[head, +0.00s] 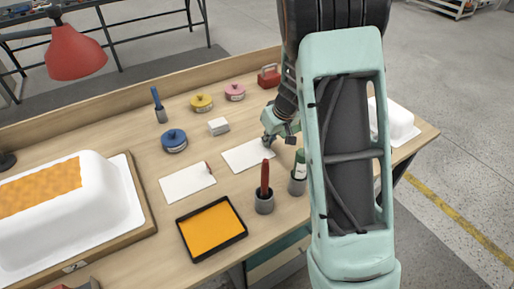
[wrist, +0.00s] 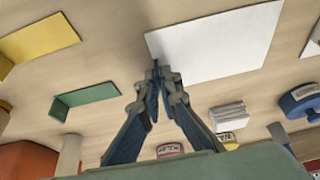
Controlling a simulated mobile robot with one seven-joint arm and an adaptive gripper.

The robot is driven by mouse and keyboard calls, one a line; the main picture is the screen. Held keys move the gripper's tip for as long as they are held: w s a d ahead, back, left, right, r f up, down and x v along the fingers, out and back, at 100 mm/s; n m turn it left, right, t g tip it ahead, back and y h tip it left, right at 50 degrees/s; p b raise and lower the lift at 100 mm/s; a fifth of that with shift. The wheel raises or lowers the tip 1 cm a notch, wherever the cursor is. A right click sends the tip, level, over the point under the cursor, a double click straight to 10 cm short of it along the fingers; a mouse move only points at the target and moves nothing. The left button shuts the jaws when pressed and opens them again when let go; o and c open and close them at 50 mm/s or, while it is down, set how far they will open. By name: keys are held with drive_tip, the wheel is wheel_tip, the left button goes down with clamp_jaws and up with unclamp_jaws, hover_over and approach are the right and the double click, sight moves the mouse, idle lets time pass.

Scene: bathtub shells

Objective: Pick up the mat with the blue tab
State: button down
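A white mat (head: 243,157) lies on the bench under my gripper; it also shows in the wrist view (wrist: 220,42). My gripper (head: 268,144) is at the mat's right edge in the head view. In the wrist view the fingertips (wrist: 155,66) have come together at the middle of the mat's near short edge. They look shut there, on the mat's edge tab; the tab itself is covered and I cannot make out its colour. A second white mat (head: 185,184) lies to the left, with a small red tab on its right edge.
A cup with a red stick (head: 264,201) and a cup with a green bottle (head: 297,184) stand close in front. An orange tray (head: 209,232) is at the front. A white block (head: 218,126) and a blue pot (head: 174,140) stand behind.

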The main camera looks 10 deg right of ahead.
drive_tip(key=shift+r, duration=0.15)
drive_tip(key=shift+r, duration=0.2)
wheel_tip(320, 180, up, 3)
drive_tip(key=shift+s+a+r, duration=0.1)
drive_tip(key=shift+s+a, duration=0.05)
drive_tip(key=s+a+r+p, duration=0.2)
drive_tip(key=s+a+r, duration=0.4)
drive_tip(key=s+r, duration=0.45)
drive_tip(key=shift+w+d+f+m+h, duration=0.1)
drive_tip(key=shift+d+m+h, duration=0.3)
drive_tip(key=shift+d+m, duration=0.9)
drive_tip(key=shift+d+m+h, duration=0.4)
drive_tip(key=shift+d+m, duration=0.6)
drive_tip(key=shift+d, duration=0.6)
